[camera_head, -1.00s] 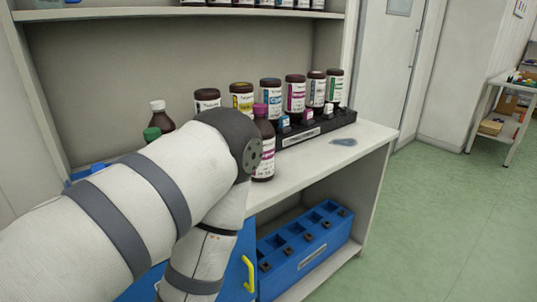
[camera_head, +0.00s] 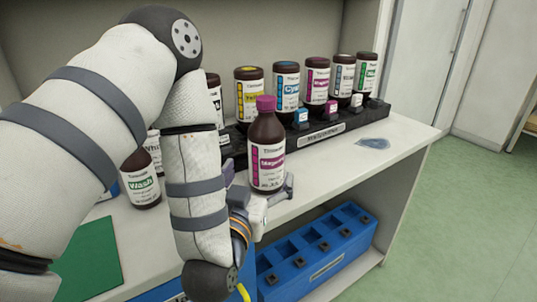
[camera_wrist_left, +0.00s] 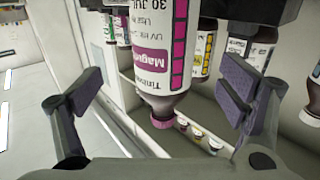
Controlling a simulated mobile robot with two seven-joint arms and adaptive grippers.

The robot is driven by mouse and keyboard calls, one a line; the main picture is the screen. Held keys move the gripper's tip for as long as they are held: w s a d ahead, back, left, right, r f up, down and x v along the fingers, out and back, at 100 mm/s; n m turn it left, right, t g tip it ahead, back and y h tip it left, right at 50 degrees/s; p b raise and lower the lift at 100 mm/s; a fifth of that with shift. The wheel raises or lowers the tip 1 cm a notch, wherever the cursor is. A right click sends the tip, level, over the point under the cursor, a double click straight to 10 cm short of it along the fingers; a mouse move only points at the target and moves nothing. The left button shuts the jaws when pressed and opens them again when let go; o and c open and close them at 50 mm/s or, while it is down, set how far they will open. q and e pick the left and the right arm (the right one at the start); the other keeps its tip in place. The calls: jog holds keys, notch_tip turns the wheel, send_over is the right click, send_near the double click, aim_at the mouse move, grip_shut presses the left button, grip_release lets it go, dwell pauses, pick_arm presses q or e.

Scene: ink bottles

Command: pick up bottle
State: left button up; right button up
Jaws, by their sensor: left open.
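A dark brown bottle with a magenta cap and a magenta-striped label (camera_head: 267,160) stands upright near the shelf's front edge, apart from the black rack. My left gripper (camera_head: 259,190) is low at this bottle, its fingers spread to either side; my arm hides part of the gripper. In the left wrist view, the same bottle (camera_wrist_left: 163,50) appears upside down between the two open finger pads (camera_wrist_left: 165,88). Gaps show between the bottle and both pads, so no grip is visible. My right gripper is not in view.
A black rack (camera_head: 320,137) with several colour-labelled bottles stands behind. A Wash bottle (camera_head: 141,180) is left of my arm, near a green mat (camera_head: 92,258). A blue crate (camera_head: 320,262) sits on the lower shelf. The countertop right of the bottle is mostly clear (camera_head: 340,168).

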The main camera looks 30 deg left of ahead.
aim_at(266, 151)
pick_arm(q)
jog(key=x, duration=0.8)
jog(key=shift+w+a+r, duration=0.15)
jog(key=shift+a+r, duration=0.1)
jog(key=shift+a, duration=0.05)
jog(key=c, duration=1.6)
jog(key=shift+c, duration=0.4)
jog(key=shift+r, duration=0.15)
